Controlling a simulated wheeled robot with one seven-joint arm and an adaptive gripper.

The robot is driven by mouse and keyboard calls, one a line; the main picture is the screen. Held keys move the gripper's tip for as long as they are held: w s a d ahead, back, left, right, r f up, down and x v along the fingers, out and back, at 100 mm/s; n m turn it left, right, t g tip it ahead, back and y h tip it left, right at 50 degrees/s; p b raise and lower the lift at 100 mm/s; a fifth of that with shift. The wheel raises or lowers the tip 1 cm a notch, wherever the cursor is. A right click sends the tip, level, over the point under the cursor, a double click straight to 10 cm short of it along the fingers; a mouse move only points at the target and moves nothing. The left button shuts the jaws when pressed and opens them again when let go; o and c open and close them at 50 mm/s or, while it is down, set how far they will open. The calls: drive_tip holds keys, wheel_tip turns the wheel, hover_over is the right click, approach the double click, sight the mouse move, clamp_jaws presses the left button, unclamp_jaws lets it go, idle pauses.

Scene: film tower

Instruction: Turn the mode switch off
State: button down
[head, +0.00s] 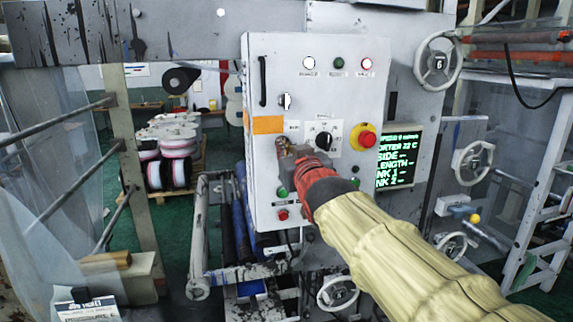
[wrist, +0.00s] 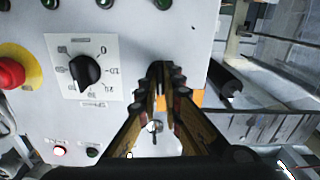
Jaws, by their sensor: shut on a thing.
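My gripper (head: 284,149) reaches in from the lower right to the front of the grey control panel (head: 262,60).
The red emergency button (head: 366,138) and a green-text screen (head: 399,157) are right of the dial. A separate selector (head: 285,101) sits above my fingers. A green button (head: 282,191) and a red one (head: 283,214) sit below. Handwheels (head: 438,62) stand at right.

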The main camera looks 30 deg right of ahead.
drive_tip(key=shift+n+b, duration=1.45)
drive_tip(key=shift+n, duration=2.45)
drive_tip(key=c, duration=2)
unclamp_jaws()
drive_tip(key=shift+o, duration=0.2)
drive_tip(key=v, duration=0.7)
drive_tip(key=shift+s, duration=0.25)
drive_tip(key=shift+a, duration=0.1)
